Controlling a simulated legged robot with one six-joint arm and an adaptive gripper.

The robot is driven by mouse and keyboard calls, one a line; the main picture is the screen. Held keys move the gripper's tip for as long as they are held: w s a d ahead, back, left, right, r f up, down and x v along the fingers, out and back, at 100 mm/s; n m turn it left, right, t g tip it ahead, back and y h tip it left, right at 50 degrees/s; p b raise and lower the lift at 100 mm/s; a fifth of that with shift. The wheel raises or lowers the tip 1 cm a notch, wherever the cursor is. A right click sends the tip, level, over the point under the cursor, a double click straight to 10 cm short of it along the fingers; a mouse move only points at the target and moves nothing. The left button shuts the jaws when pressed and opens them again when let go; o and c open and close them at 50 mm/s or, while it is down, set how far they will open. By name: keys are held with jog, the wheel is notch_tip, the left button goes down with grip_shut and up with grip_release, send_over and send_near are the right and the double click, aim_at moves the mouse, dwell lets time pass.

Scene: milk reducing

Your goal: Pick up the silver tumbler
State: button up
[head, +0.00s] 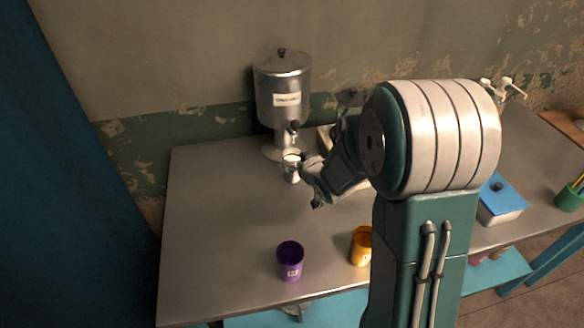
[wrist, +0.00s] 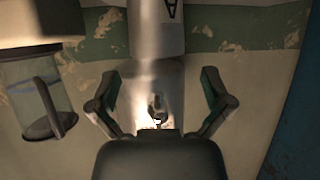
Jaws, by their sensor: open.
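A small silver tumbler (head: 291,173) stands upright just in front of the foot of a metal dispenser (head: 283,92), below its tap (head: 293,128). My gripper (head: 312,181) is open, close to the right of the tumbler in the head view; I cannot tell whether they touch. In the wrist view the two fingers of my gripper (wrist: 160,112) are spread apart, with a tap (wrist: 157,108) and a bright, blurred metal surface between them. The tumbler cannot be clearly made out there.
A purple cup (head: 290,260) and an orange cup (head: 361,246) stand near the front of the metal table (head: 215,215). A blue-lidded box (head: 500,200) is at the right. A clear jug (wrist: 38,98) shows in the wrist view. The table's left side is clear.

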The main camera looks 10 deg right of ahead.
aim_at(289, 154)
jog(key=shift+x, duration=2.7)
jog(key=shift+d+r, duration=0.1)
jog(key=shift+d, duration=0.05)
jog(key=c, duration=1.1)
